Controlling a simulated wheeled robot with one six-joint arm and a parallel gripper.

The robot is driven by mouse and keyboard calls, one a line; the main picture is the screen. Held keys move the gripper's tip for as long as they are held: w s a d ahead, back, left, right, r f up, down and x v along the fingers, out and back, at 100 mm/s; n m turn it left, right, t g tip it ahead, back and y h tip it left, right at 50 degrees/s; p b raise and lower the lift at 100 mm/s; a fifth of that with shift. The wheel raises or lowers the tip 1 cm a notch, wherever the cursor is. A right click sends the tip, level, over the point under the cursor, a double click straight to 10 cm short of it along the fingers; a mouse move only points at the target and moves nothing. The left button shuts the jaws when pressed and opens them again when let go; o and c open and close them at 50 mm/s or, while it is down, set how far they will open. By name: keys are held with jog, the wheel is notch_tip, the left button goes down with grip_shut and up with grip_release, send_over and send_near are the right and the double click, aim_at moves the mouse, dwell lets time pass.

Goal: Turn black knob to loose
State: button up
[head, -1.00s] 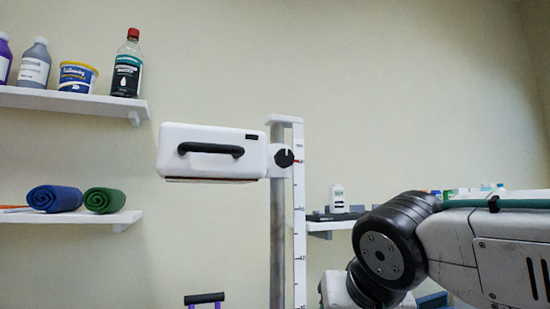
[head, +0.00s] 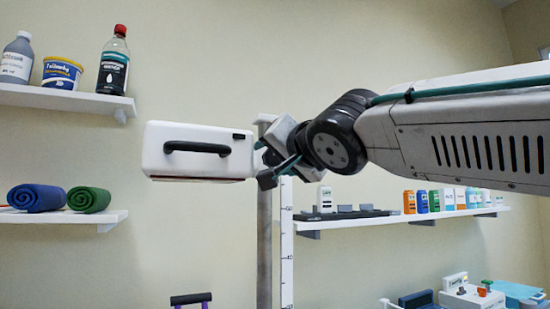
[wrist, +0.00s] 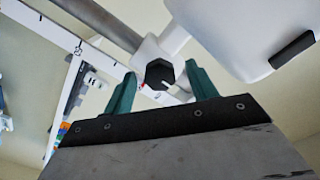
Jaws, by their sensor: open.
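The black knob (wrist: 159,74) shows in the wrist view, on the white bracket (wrist: 150,50) between the pole and the white lamp-like head (head: 198,151). It has a faceted rim and a white pointer line, with a small red mark beside it. My gripper (wrist: 160,85) is open, with its two green fingers on either side of the knob. I cannot tell whether the fingers touch it. In the head view my gripper (head: 268,165) is at the right side of the white head and hides the knob.
Shelves with bottles (head: 113,62) and rolled towels (head: 60,198) are at left. A shelf with small bottles (head: 440,200) is behind at right. A black handle (head: 197,147) sticks out from the white head.

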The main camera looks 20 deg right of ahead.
jog(key=shift+w, duration=0.25)
jog(key=shift+c, duration=0.4)
jog(key=c, duration=0.9)
